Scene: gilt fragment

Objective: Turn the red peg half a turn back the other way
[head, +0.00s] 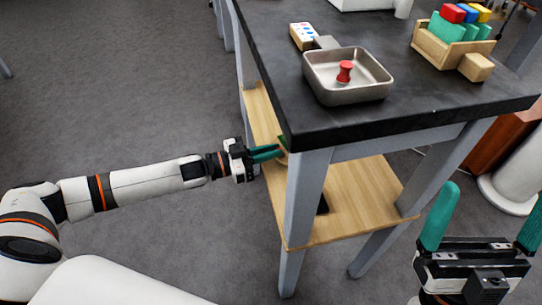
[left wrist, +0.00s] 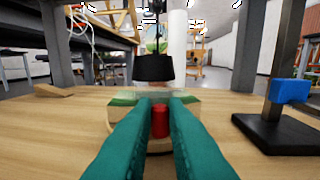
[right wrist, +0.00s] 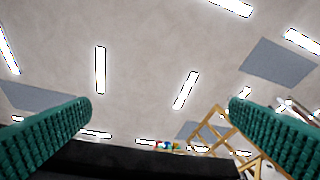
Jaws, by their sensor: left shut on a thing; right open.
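My left gripper (head: 281,152) reaches in at the left side of the table, just above its lower shelf. In the left wrist view its green fingers are shut on an upright red peg (left wrist: 160,121). The peg's lower end and base are partly hidden by the fingers. A pale piece with green patches (left wrist: 122,100) lies around or behind it; I cannot tell which. Another red knob-shaped piece (head: 344,72) stands in the metal tray on the tabletop. My right gripper (head: 485,205) is open and empty, in front of the table at the right.
The wooden lower shelf (head: 352,192) lies between the grey table legs. On it, the left wrist view shows a black-based stand with a blue block (left wrist: 290,90) at right. A metal tray (head: 318,88) and a wooden box of coloured blocks (head: 430,50) are on the black tabletop.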

